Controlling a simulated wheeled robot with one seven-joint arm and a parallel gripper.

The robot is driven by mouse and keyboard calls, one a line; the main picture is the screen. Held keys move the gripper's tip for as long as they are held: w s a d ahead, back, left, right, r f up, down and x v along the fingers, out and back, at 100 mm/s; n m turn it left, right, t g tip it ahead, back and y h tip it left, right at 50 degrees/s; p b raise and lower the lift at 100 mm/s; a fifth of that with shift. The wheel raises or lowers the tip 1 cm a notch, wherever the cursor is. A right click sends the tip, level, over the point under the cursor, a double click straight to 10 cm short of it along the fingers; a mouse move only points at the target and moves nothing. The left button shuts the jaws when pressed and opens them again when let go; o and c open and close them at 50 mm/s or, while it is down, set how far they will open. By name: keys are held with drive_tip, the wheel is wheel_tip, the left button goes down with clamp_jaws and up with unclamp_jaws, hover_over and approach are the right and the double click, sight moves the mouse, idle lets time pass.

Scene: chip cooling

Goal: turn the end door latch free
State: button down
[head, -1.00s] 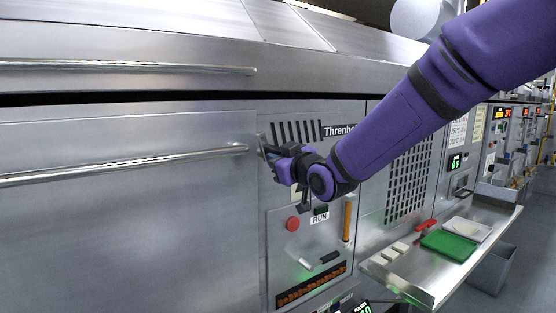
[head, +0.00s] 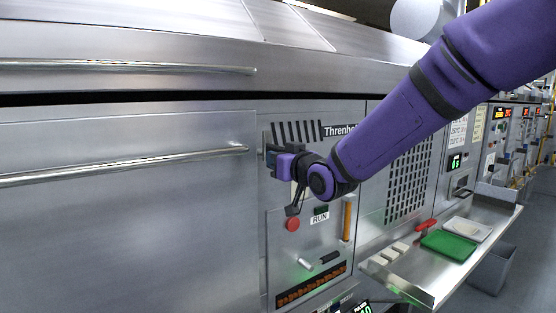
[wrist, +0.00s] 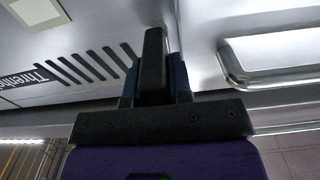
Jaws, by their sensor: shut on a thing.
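The end door latch shows in the wrist view as a dark upright bar (wrist: 153,62) between my two fingers. It sits by the seam beside the left door panel (head: 120,220). In the head view the latch is mostly hidden by my gripper (head: 270,153), which is at the upper left corner of the control panel. In the wrist view my gripper (wrist: 154,82) is shut on the latch, with one blue-dark finger on each side of the bar. I cannot tell from the views whether the latch is free of its catch.
The door's long handle (head: 120,166) ends just left of my gripper; its end also shows in the wrist view (wrist: 232,70). Below my gripper are a red button (head: 292,224) and an orange bar (head: 347,220). A shelf with a green board (head: 449,245) juts out at right.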

drive_tip(key=shift+f, duration=0.1)
drive_tip(key=c, duration=1)
unclamp_jaws()
drive_tip(key=shift+c, duration=0.2)
drive_tip(key=v, duration=1.1)
drive_tip(key=shift+w+d, duration=0.1)
